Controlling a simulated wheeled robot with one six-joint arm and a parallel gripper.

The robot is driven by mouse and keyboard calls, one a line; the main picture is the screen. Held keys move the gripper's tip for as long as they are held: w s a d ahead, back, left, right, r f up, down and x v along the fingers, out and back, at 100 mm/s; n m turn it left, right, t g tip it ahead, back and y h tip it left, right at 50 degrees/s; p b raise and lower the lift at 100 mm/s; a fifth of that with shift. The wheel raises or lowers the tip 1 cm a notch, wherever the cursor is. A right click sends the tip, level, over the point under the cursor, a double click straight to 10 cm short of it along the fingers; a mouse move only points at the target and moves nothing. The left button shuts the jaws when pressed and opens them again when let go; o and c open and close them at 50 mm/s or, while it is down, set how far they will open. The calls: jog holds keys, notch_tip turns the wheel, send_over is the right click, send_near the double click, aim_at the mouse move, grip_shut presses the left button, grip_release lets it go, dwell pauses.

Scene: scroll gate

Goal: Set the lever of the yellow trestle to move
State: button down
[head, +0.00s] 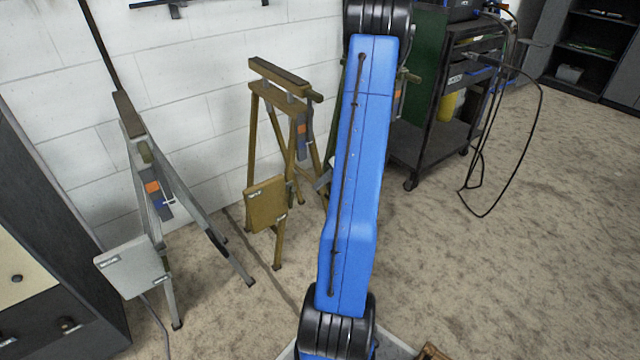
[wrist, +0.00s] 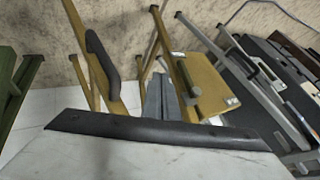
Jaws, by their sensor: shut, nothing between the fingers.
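The yellow trestle (head: 255,150) stands against the white wall, left of my blue arm in the head view. It has a dark top strip, an orange patch (head: 301,129) and a hanging yellow plate (head: 266,205). The lever's setting is not readable.
A grey trestle (head: 133,265) stands left of the yellow one. A green trestle shows at the left of the wrist view (wrist: 16,85). A dark tool cart (head: 430,150) with a looping cable stands at right. The carpeted floor at the right front is clear.

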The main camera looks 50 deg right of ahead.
aim_at(291, 197)
jog(key=w+a+f, duration=0.4)
jog(key=a, duration=0.2)
jog(key=shift+w+a+f, duration=0.15)
jog(key=shift+a+f, duration=0.1)
jog(key=shift+f, duration=0.05)
